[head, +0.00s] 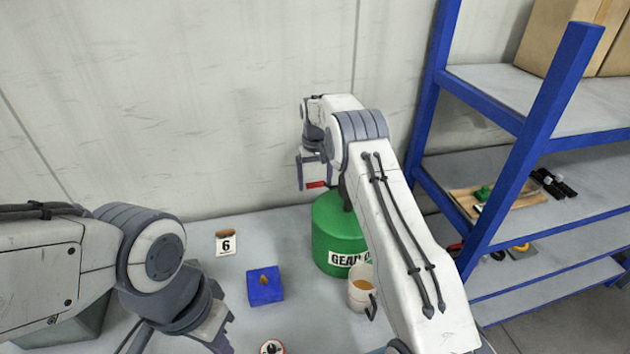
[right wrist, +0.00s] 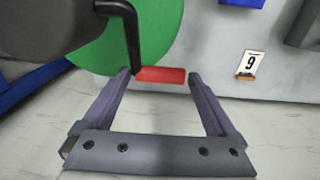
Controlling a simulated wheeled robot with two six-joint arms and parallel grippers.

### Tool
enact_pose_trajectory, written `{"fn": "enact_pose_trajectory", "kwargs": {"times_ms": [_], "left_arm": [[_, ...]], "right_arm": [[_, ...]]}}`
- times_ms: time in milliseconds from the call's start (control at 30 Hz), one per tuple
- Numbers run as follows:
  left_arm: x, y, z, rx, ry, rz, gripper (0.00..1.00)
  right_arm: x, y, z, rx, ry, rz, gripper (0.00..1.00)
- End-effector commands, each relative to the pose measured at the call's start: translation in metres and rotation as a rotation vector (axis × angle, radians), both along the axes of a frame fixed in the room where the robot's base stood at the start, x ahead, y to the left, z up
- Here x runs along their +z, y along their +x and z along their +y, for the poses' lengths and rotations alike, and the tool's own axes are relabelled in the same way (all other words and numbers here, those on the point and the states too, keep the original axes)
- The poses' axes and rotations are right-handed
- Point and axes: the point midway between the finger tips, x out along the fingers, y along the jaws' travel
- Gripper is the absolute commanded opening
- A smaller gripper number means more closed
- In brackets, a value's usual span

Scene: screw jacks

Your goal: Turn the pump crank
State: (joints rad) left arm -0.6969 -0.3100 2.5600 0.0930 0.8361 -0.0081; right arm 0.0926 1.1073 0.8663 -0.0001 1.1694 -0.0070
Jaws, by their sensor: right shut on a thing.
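The pump crank shows as a red handle (right wrist: 160,75) on a dark bent arm (right wrist: 132,38) above the green drum in the right wrist view. In the head view the red handle (head: 316,184) is small and partly hidden by my gripper. My right gripper (right wrist: 158,77) is shut on the handle, with one fingertip at each end of it. In the head view the right gripper (head: 314,183) is over the green drum (head: 335,235), whose label reads "GEAR O" before my arm cuts it off.
A white cup (head: 360,300) with amber contents stands before the drum. A blue block (head: 265,290), a number 6 card (head: 226,244) and a round item (head: 272,347) are left of it. A blue shelf rack (head: 520,150) stands at right; a wall is behind.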

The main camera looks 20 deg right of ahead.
Motion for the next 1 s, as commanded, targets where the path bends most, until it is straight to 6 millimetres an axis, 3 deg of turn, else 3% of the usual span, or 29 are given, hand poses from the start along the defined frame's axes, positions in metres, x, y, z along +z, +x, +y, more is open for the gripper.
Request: {"fn": "enact_pose_trajectory", "kwargs": {"times_ms": [667,700,1000], "left_arm": [[-0.0006,0.0,-0.0001,0.0,0.0,0.0,0.0],[-0.0006,0.0001,0.0,0.0,0.0,0.0,0.0],[-0.0026,0.0,0.0,0.0,0.0,0.0,0.0]], "right_arm": [[-0.0037,0.0004,0.0004,0.0,0.001,-0.002,0.0],[-0.0036,0.0005,0.0003,0.0,0.001,-0.002,1.0],[0.0011,0.0008,0.0001,0.0,0.0,-0.003,1.0]]}}
